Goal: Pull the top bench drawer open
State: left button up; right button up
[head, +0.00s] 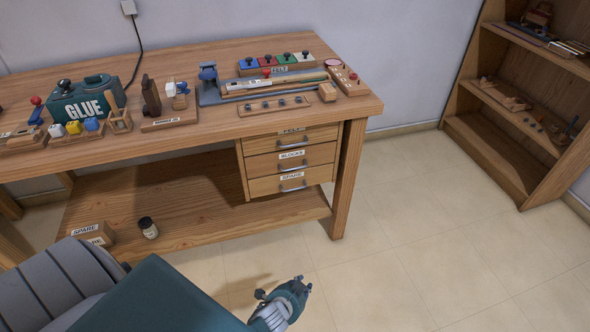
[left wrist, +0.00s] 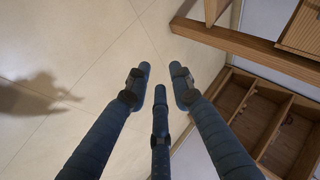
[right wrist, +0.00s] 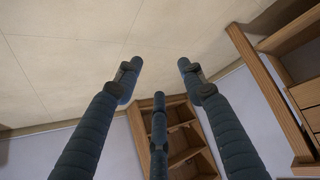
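The bench drawer unit hangs under the bench's right end, with three stacked drawers. The top drawer (head: 292,142) looks closed; the benchtop edge partly hides its front and label, and its handle is hard to make out. The middle drawer (head: 291,160) reads BLOCKS and the bottom drawer (head: 291,183) reads SPARE; both look closed with grey bar handles. My left gripper (head: 285,290) is in front of and below the drawers, apart from them; its fingers stand apart and empty in the left wrist view (left wrist: 161,72). My right gripper (right wrist: 160,70) is open and empty, outside the head view.
The wooden bench (head: 200,60) carries a green glue case (head: 85,102), felt blocks (head: 275,62) and small tools. A lower shelf (head: 170,195) holds a jar (head: 148,228) and a spare box (head: 92,234). A bookcase (head: 515,100) stands right. The floor (head: 400,240) between is clear.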

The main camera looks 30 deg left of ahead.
pick_arm(q)
jog(key=w+a+r+m+t+y+b, duration=0.1)
jog(key=w+a+r+t+b, duration=0.2)
jog(key=w, duration=0.5)
pick_arm(e)
jog(key=w+a+r+t+y+b, duration=0.1)
jog(key=w+a+r+t+b, duration=0.15)
jog(key=w+r, duration=0.4)
jog(key=w+a+r+t+b, duration=0.1)
jog(key=w+r+t+b, duration=0.25)
jog(key=r, duration=0.55)
pick_arm(q)
jog(key=m+t+y+b, duration=0.4)
jog(key=t+y+b, duration=0.2)
jog(key=y, duration=0.1)
send_near(294, 138)
jog(key=shift+x, duration=2.6)
pick_arm(e)
notch_tip(294, 138, up, 17)
jog(key=t+y, duration=0.1)
jog(key=t, duration=0.2)
jog(key=shift+s+t+y, duration=0.4)
jog(key=shift+s, duration=0.05)
pick_arm(q)
grip_shut()
